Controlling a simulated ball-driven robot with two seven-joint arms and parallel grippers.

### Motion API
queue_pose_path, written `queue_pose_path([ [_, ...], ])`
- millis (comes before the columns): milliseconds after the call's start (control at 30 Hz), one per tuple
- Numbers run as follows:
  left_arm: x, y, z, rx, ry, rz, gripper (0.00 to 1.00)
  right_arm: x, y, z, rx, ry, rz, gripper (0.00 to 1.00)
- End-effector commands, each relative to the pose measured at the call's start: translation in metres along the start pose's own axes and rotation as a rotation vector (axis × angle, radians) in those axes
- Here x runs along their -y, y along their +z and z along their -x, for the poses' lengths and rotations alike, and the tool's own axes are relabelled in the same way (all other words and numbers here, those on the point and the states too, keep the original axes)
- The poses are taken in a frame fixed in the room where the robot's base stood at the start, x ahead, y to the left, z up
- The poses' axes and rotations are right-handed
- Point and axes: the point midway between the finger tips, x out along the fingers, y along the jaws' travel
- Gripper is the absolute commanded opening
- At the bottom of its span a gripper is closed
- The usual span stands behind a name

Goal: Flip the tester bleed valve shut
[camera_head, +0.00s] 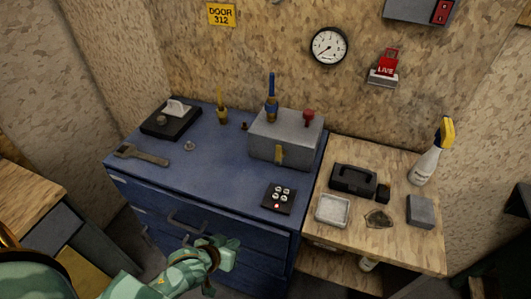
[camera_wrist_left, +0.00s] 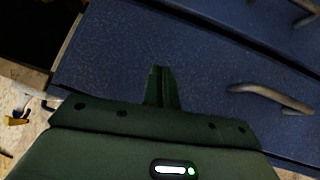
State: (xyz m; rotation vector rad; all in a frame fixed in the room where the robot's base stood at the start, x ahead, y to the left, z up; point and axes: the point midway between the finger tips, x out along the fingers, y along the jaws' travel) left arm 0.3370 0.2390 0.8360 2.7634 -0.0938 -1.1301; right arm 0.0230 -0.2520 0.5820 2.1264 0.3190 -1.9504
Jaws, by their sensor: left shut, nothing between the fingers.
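A grey box-shaped unit (camera_head: 285,137), which looks like the tester, stands on the blue cabinet top. An upright blue lever with a brass base (camera_head: 271,97) is at its back left. I cannot tell for certain which is the bleed valve. My left gripper (camera_head: 222,256) is in front of the cabinet drawers, below and left of the unit, apart from it. Its fingers (camera_wrist_left: 160,85) are shut and empty in the left wrist view. My right gripper is not in view.
The blue cabinet (camera_head: 215,166) also holds a wrench (camera_head: 142,155), a black device (camera_head: 170,121), a brass fitting (camera_head: 222,108) and a button pad (camera_head: 278,197). A drawer handle (camera_wrist_left: 272,99) is near my left gripper. A wooden bench (camera_head: 400,240) with a spray bottle (camera_head: 432,155) stands right.

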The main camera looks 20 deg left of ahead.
Motion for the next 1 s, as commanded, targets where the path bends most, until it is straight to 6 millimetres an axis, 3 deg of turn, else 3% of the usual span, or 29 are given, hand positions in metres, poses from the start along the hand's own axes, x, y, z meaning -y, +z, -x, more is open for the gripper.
queue_pose_path([
  [33, -0.008, -0.025, 0.012, -0.042, 0.02, 0.015, 0.0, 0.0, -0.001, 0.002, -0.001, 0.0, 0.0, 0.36],
  [167, -0.027, -0.076, 0.039, -0.132, 0.075, 0.068, 0.0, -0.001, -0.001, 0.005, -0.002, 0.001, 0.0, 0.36],
  [233, -0.035, -0.103, 0.047, -0.199, 0.147, 0.191, 0.0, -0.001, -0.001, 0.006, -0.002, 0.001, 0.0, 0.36],
  [433, -0.027, -0.141, 0.039, -0.323, 0.345, 0.629, 0.0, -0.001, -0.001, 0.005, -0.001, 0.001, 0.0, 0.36],
  [600, -0.005, -0.18, 0.042, -0.423, 0.531, 1.016, 0.0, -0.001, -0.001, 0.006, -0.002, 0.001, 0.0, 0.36],
  [800, 0.015, -0.203, 0.047, -0.482, 0.65, 1.243, 0.0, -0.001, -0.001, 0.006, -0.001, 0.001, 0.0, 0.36],
  [1000, 0.017, -0.205, 0.048, -0.488, 0.662, 1.264, 0.0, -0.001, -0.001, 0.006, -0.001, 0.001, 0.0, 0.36],
])
